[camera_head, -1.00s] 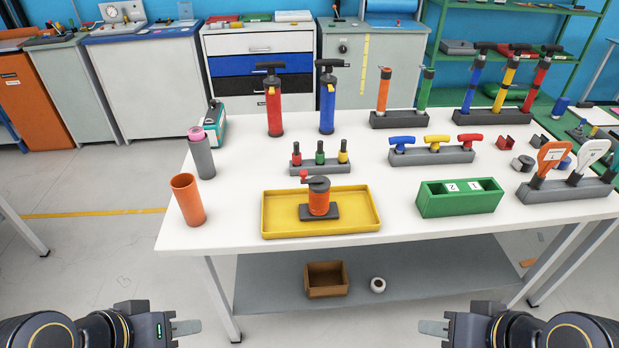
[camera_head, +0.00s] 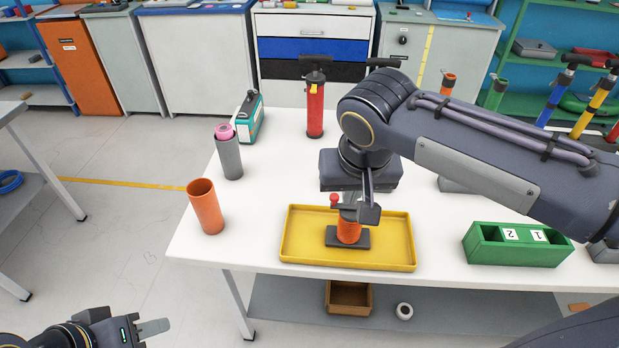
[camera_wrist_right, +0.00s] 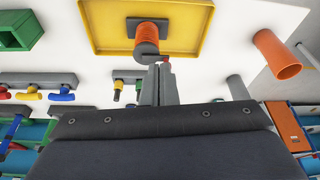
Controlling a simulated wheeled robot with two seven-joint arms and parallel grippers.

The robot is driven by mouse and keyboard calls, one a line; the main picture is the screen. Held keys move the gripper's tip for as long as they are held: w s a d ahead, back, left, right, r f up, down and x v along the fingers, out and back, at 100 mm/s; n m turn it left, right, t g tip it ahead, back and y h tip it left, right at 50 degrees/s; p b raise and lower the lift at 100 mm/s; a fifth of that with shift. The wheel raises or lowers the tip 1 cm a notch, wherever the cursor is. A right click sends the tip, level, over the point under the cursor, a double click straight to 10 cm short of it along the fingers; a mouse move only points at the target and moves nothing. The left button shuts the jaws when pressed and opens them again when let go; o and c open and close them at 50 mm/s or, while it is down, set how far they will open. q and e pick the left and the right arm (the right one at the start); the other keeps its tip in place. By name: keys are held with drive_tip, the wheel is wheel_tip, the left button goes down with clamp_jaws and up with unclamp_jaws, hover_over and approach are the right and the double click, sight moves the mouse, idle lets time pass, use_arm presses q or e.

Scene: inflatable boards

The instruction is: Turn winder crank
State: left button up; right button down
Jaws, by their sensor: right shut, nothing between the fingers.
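The winder (camera_head: 348,232) is an orange spool on a dark base, standing upright in a yellow tray (camera_head: 300,255). Its dark crank is on top, with a red knob (camera_head: 334,198) at the left side. My right gripper (camera_head: 369,207) points down at the top of the winder, just right of the knob, and partly covers the crank. Its fingers are shut with nothing between them. In the right wrist view, the fingertips (camera_wrist_right: 163,68) are close beside the crank end; contact cannot be told. My left gripper (camera_head: 152,328) is low at the left, away from the table; its finger gap is unclear.
An orange tube (camera_head: 205,206) and a grey tube (camera_head: 229,158) stand left of the tray. A green box with numbered compartments (camera_head: 483,250) stands to the right. A red pump (camera_head: 315,110) stands behind. My right arm hides much of the table's right side.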

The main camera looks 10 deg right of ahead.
drive_tip(key=w+f+p, duration=0.1)
drive_tip(key=w+f, duration=0.6)
drive_tip(key=f, duration=0.3)
drive_tip(key=shift+w, duration=0.25)
drive_tip(key=shift+w+a+m+b, duration=0.1)
drive_tip(key=shift+w+m+b, duration=0.05)
drive_tip(key=shift+m+b, duration=0.2)
drive_tip(key=shift+w+m, duration=0.1)
drive_tip(key=shift+m, duration=0.15)
